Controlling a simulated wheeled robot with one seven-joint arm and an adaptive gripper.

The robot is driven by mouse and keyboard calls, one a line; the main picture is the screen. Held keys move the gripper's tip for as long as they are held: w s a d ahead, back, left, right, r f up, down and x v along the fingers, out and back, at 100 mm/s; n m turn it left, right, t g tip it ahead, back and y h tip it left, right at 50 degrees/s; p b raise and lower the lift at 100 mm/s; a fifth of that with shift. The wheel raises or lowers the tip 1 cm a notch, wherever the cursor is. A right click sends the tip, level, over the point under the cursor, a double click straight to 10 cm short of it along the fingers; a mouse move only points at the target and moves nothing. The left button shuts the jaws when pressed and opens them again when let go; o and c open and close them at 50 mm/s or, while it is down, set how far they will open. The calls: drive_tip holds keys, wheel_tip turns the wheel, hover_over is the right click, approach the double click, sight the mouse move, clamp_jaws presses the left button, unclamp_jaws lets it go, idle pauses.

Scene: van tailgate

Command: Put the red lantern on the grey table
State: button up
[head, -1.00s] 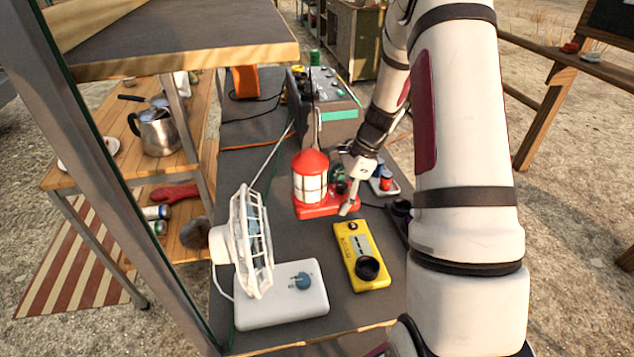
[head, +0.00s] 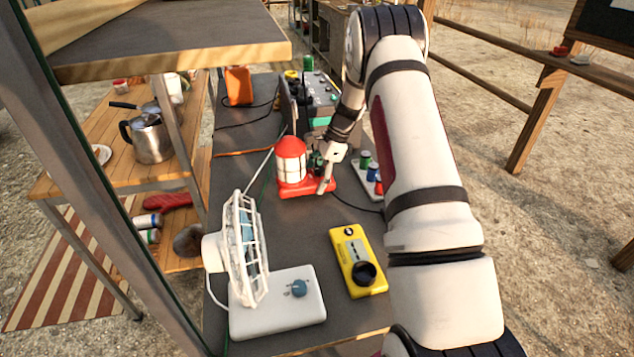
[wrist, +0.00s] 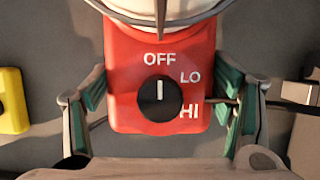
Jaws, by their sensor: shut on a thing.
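The red lantern (head: 292,150) has a red cap, a white caged lamp and a red base. It is upright over the long dark grey tabletop (head: 295,225); I cannot tell whether it touches it. In the wrist view its red base (wrist: 133,60) shows a black knob, with its white mark towards OFF, and the words LO and HI. My gripper (head: 327,187) is at the near right side of the base. In the wrist view the green-padded fingers of my gripper (wrist: 168,92) are on both sides of the base, shut on it.
A white fan (head: 245,250) on a white box and a yellow device (head: 357,262) stand nearer. A white tray (head: 369,190) with small coloured items is right of the lantern. A grey control box (head: 318,95) and an orange object (head: 239,86) stand behind. A shelf (head: 160,50) overhangs the left.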

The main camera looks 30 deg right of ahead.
drive_tip(key=shift+f, duration=0.85)
drive_tip(key=shift+f, duration=0.15)
drive_tip(key=o, duration=1.7)
drive_tip(key=shift+o, duration=0.2)
drive_tip(key=v, duration=1.2)
drive_tip(key=shift+s, duration=0.15)
